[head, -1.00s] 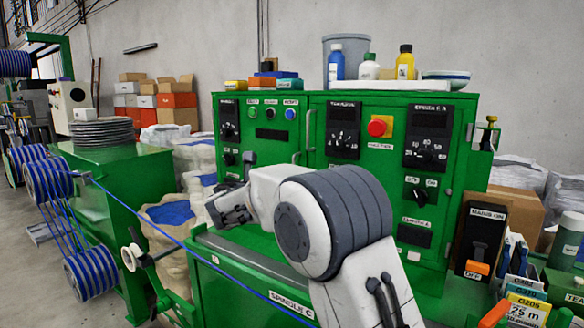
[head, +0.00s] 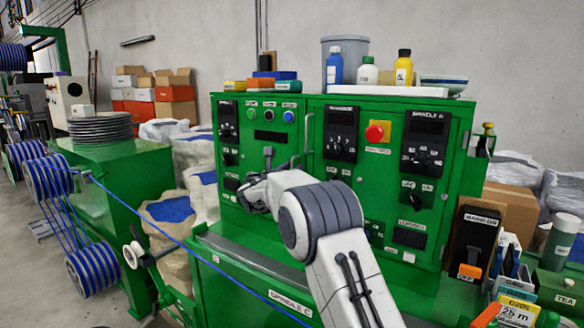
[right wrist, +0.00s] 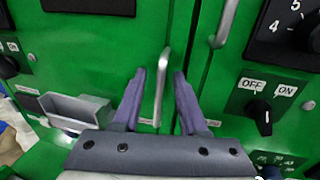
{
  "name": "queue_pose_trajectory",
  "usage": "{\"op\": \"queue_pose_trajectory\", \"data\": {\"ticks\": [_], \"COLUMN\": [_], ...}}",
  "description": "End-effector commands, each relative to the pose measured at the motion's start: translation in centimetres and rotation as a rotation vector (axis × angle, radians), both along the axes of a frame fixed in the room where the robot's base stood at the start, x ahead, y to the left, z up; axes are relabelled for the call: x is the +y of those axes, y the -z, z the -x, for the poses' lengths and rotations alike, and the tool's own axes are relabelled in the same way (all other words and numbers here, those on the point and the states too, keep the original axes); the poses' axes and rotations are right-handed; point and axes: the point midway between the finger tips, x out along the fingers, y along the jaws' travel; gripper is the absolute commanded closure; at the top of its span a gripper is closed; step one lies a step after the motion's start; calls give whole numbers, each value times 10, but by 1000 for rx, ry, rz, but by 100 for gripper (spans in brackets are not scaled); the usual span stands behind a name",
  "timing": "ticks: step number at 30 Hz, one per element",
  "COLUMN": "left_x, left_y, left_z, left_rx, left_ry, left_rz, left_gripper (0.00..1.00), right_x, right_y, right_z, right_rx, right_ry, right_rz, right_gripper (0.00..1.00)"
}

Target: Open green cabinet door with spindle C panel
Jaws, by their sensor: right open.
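The green cabinet (head: 281,143) has two front doors side by side, both closed. The left door carries small round buttons, a dark display and a metal bar handle (right wrist: 163,82) near its right edge. The right door has its own handle (right wrist: 226,22). A SPINDLE C label (head: 290,303) shows on the green front below the cabinet. My right gripper (right wrist: 160,74) is open, with its two purple-grey fingers on either side of the left door's handle; whether they touch it I cannot tell. My left gripper is not in view.
Bottles and a white tray (head: 388,90) stand on top of the cabinet. A blue cable (head: 190,249) runs diagonally in front. A grey bin (right wrist: 78,107) is on the left door. Boxes and a MAINS switch (head: 477,243) stand at the right.

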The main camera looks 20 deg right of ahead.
Motion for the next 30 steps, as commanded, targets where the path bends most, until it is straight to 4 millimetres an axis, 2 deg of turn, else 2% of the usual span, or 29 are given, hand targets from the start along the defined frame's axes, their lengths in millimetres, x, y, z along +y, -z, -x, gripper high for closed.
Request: {"op": "queue_pose_trajectory", "data": {"ticks": [3,5,6,7,30], "left_x": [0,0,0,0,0], "left_y": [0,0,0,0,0], "left_z": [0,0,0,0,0], "left_rx": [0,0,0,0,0], "left_ry": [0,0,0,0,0], "left_rz": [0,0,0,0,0], "left_gripper": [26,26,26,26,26], "right_x": [0,0,0,0,1], "right_y": [0,0,0,0,0], "right_z": [0,0,0,0,0], "right_rx": [0,0,0,0,0], "right_ry": [0,0,0,0,-1], "right_rz": [0,0,0,0,-1], "right_gripper": [58,81,96,100,100]}}
